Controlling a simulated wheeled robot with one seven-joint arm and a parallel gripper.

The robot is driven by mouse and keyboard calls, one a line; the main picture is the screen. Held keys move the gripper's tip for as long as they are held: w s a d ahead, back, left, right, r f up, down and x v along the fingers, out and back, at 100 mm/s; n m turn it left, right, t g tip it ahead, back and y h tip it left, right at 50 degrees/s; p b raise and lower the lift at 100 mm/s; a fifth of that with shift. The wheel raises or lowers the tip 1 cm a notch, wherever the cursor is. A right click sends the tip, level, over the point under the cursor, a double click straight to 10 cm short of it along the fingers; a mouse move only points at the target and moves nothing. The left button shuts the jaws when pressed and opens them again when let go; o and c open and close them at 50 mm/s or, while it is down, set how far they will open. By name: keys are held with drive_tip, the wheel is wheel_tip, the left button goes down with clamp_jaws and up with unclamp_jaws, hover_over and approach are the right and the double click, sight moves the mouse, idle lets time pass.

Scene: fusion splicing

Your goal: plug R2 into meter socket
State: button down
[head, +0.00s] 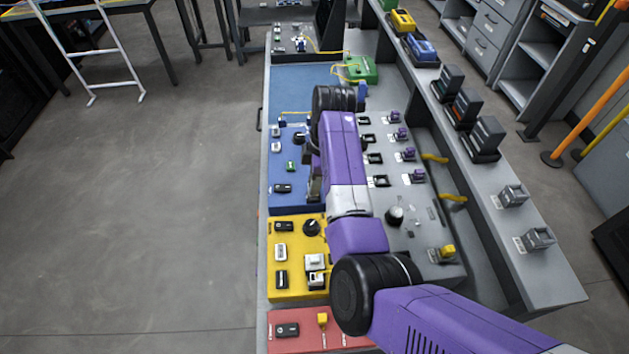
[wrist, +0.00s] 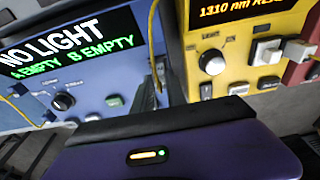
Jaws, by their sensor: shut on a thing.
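The blue meter (wrist: 118,78) fills the left of the wrist view, its screen reading "NO LIGHT" and "A EMPTY B EMPTY". It also shows in the head view (head: 284,206), on the left of the bench. My gripper (wrist: 153,88) is in front of the meter's right side, shut on what looks like a small plug with a thin yellow lead. The held piece is mostly hidden and no R2 label is readable. In the head view my arm covers the gripper. The meter's socket cannot be made out, nor whether the plug touches it.
The yellow unit (head: 298,242) with a knob and buttons stands beside the meter. A red unit (head: 302,318) is nearer. Several purple plugs (head: 407,154) line the grey panel on the right. A yellow lead (wrist: 17,108) loops at the meter's left. The blue mat (head: 300,92) is clear.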

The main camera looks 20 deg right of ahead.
drive_tip(key=shift+f, duration=0.55)
idle(0.7)
drive_tip(key=c, duration=1.3)
unclamp_jaws()
drive_tip(key=shift+o, duration=0.2)
drive_tip(key=shift+r, duration=0.1)
wheel_tip(320, 180, up, 8)
drive_tip(key=d, duration=0.1)
drive_tip(key=shift+s+f+b, duration=0.2)
drive_tip(key=shift+b, duration=0.2)
